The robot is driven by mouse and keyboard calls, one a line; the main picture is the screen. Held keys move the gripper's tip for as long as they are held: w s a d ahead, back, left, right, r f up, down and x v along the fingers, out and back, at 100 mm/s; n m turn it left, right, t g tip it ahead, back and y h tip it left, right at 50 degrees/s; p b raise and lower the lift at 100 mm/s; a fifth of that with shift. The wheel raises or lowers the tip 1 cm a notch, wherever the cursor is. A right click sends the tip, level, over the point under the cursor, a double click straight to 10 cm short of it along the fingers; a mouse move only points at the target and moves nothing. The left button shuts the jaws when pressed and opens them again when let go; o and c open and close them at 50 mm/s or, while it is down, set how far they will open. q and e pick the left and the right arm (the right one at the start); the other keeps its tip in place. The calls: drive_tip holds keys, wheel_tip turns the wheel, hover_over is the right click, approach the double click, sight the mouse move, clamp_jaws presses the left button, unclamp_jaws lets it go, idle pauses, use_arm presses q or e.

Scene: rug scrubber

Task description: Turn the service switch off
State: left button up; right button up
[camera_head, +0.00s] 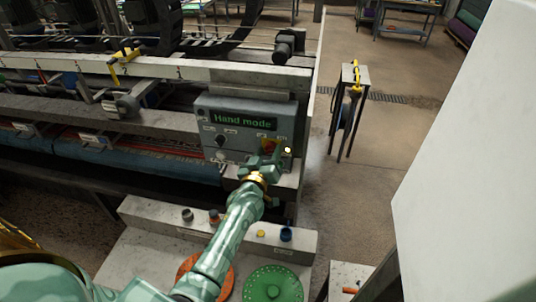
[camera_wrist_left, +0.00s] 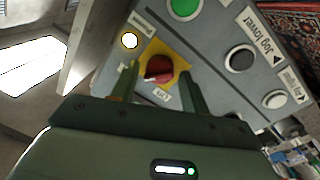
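The service switch is a red rotary knob (camera_wrist_left: 158,68) on a yellow plate, seen close in the left wrist view. It also shows, partly covered, as a red and yellow patch (camera_head: 268,146) on the grey control panel (camera_head: 215,142) in the head view. My left gripper (camera_wrist_left: 158,82) is open, with one finger on each side of the knob; I see gaps, and contact cannot be told. In the head view my left gripper (camera_head: 264,162) reaches up to the panel's lower right. The panel display (camera_head: 243,120) reads "Hand mode". My right gripper is not in view.
A lit lamp (camera_wrist_left: 130,40) sits beside the switch. A green button (camera_wrist_left: 184,8), a black button (camera_wrist_left: 240,59) and a pale button (camera_wrist_left: 275,99) are on the same panel.

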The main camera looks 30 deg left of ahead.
use_arm(q)
drive_tip(key=c, duration=0.6)
drive_tip(key=shift+c, duration=0.2)
drive_tip(key=n, duration=0.3)
drive_tip(key=shift+f, duration=0.1)
drive_tip(key=n, duration=0.2)
drive_tip(key=shift+n, duration=0.4)
drive_tip(key=n, duration=0.3)
drive_tip(key=n+y, duration=0.1)
drive_tip(key=n, duration=0.3)
drive_tip(key=n+b, duration=0.1)
drive_tip(key=n, duration=0.2)
drive_tip(key=shift+d+f+n+t, duration=0.15)
drive_tip(key=shift+f+n+t, duration=0.15)
drive_tip(key=shift+n, duration=0.1)
drive_tip(key=shift+y, duration=0.4)
